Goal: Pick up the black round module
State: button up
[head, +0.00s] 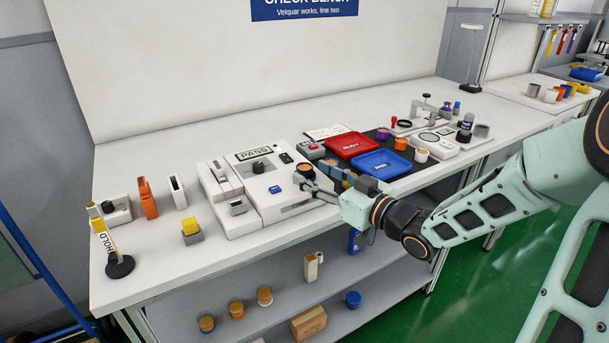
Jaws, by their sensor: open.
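A dark round piece with a copper-orange face (306,169) stands at the right end of the white PASS tester (290,207). It is the likeliest black round module, but it is small here. A dark round knob-like piece (258,167) also sits on the tester, below the PASS sign. My gripper (308,187) reaches in from the right, low over the tester's right end. Its fingers point left and lie just below the copper-faced piece in the picture. The jaws are open; I cannot tell whether they touch or surround it.
A red tray (351,145) and a blue tray (381,164) lie on a dark mat behind my gripper. Small orange and purple parts stand near them. An orange holder (147,198) and a HOLD sign (106,238) stand at the left.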

aim_at(310, 170)
jog(key=b+x, duration=0.1)
jog(key=x, duration=0.3)
jog(key=shift+w, duration=0.35)
jog(key=shift+c, duration=0.3)
jog(key=c, duration=1.2)
